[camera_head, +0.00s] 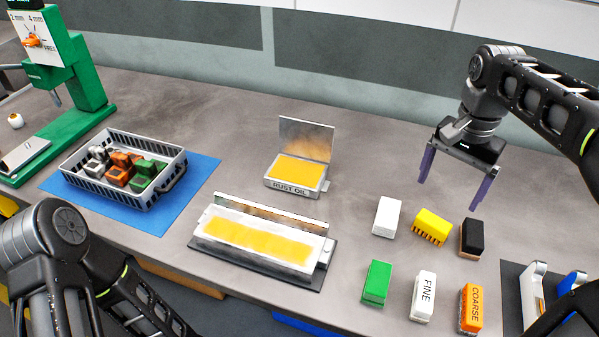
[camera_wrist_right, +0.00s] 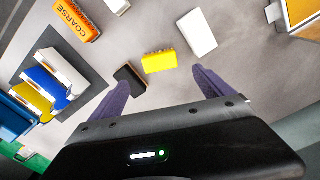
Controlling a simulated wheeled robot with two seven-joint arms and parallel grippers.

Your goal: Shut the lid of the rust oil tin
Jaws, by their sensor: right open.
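The rust oil tin (camera_head: 296,174) stands near the middle of the bench, with yellow-orange oil showing inside and a "RUST OIL" label on its front. Its lid (camera_head: 306,139) stands upright at the tin's back edge, open. Part of the tin also shows at the top right of the right wrist view (camera_wrist_right: 302,12). My right gripper (camera_head: 453,190) is open and empty, with purple fingers pointing down, above the bench to the right of the tin. It also shows in the right wrist view (camera_wrist_right: 165,85). My left arm is at the lower left; its gripper is not visible.
A long tray with a yellow strip (camera_head: 318,275) lies in front of the tin. Several blocks, including white (camera_head: 386,216), yellow (camera_head: 432,228) and black (camera_head: 472,238), stand to the right. A grey basket (camera_head: 75,176) sits on a blue mat (camera_head: 199,190). Bench between tin and right gripper is clear.

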